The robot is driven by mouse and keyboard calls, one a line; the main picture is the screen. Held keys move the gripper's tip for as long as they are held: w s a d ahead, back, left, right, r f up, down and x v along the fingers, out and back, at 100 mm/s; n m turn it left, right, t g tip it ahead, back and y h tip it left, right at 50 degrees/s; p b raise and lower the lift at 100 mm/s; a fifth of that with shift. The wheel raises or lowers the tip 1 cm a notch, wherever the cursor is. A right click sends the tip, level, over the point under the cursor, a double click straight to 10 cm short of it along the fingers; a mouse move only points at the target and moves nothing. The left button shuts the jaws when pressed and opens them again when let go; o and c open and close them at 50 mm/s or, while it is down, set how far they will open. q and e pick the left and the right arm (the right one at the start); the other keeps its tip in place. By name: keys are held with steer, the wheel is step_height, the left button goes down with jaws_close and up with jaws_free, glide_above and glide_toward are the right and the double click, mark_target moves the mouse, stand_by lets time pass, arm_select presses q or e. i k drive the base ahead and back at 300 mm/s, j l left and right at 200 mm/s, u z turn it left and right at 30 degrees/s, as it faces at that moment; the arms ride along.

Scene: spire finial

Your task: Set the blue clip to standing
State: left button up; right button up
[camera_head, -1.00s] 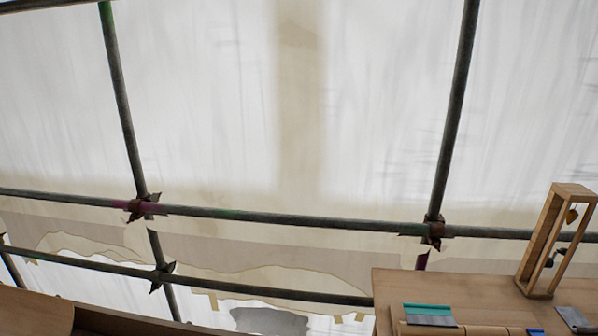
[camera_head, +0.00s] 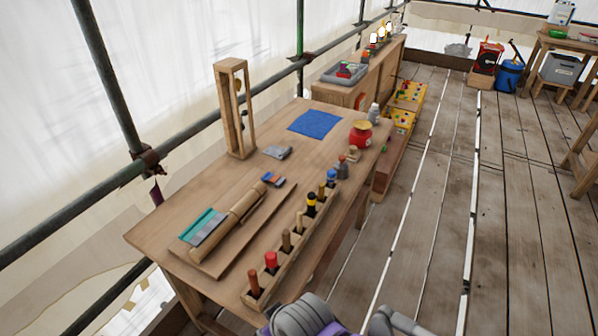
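A small blue piece with a reddish end (camera_head: 272,179) lies on the wooden workbench, right of the middle of a wooden roll. It is too small to tell for sure whether it is the blue clip. No other blue clip can be made out. Grey and purple parts of my own body show at the bottom edge, but neither gripper can be seen.
The workbench (camera_head: 185,173) carries a wooden frame stand (camera_head: 235,110), a blue cloth (camera_head: 314,123), a red pot (camera_head: 360,134) and a tool rack (camera_head: 283,262) along its near edge. Another bench stands behind. Plank floor (camera_head: 440,220) is open at the right.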

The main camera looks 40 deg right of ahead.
mark_target(269, 177)
steer(key=i+j+z, duration=0.15)
steer(key=z, duration=0.3)
steer(key=i+j+z, duration=0.15)
steer(key=z, duration=0.25)
steer(key=j+z, duration=0.45)
steer(key=i+j+z, duration=0.15)
steer(key=j+z, duration=0.2)
steer(key=j, duration=0.15)
steer(key=i+j+z, duration=0.1)
steer(key=j+z, duration=0.25)
steer(key=j, duration=0.2)
steer(key=j+z, duration=0.35)
steer(key=j, duration=0.2)
